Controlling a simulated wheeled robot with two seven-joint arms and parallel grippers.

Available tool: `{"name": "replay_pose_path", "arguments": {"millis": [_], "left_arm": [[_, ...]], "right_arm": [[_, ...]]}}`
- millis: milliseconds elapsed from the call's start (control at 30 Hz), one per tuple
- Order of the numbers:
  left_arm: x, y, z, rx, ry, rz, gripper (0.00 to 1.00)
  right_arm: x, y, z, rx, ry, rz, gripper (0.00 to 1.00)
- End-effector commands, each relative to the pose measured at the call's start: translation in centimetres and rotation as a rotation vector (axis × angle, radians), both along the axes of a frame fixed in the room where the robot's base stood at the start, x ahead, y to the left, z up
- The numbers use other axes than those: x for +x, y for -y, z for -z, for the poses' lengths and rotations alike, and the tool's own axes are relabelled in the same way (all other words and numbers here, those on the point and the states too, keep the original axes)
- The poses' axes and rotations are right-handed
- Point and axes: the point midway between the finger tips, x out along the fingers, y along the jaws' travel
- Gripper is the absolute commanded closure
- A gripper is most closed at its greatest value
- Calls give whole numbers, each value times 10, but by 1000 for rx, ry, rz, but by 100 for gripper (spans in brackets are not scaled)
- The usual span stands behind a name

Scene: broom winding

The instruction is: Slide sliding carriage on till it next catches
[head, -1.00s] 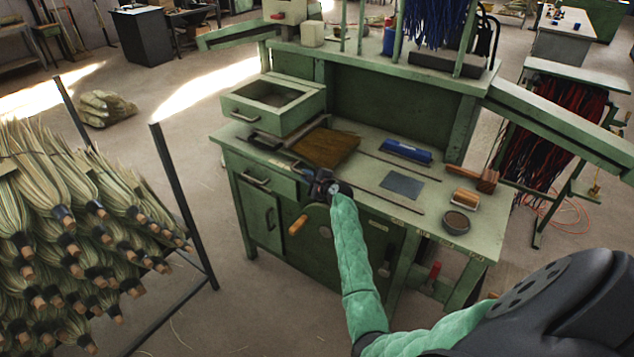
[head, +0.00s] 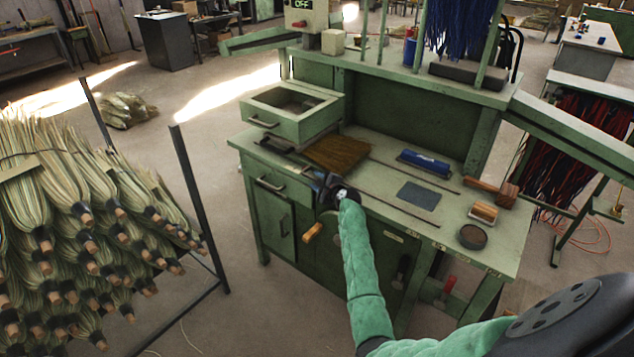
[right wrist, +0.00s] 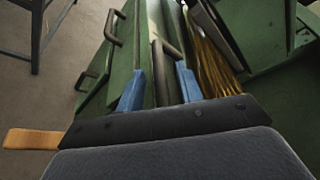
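The bench (head: 455,235) carries long dark rails (head: 400,207) along its top, near the front edge. Dark metal parts (head: 272,147) sit at the rails' left end; I cannot tell clearly which is the sliding carriage. My right gripper (head: 322,183) is at the bench's front edge, below the brown straw bundle (head: 338,150). My left gripper is out of view.
A wooden crank handle (head: 313,232) juts from the bench front beside my gripper. A blue roll (head: 425,163), a grey plate (head: 419,196), a mallet (head: 505,194), a brush (head: 483,213) and a round tin (head: 473,236) lie to the right. Brooms (head: 70,240) fill the left rack.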

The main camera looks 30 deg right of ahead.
Motion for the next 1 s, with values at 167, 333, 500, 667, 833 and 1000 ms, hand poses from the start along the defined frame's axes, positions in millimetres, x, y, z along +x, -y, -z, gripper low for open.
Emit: {"name": "replay_pose_path", "arguments": {"millis": [167, 333, 500, 667, 833, 1000], "left_arm": [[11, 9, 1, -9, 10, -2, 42], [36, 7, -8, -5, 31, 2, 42], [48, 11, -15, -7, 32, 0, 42], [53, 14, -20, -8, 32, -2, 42], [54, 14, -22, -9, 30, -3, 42], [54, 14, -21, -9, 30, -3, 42]], "right_arm": [[-16, 1, 0, -2, 1, 0, 64], [-42, 2, -5, -1, 0, 1, 64], [-63, 3, -11, 0, 0, 0, 64], [-73, 4, -15, 0, 0, 0, 64], [-75, 4, -16, 0, 0, 0, 64], [-75, 4, -16, 0, 0, 0, 64]]}}
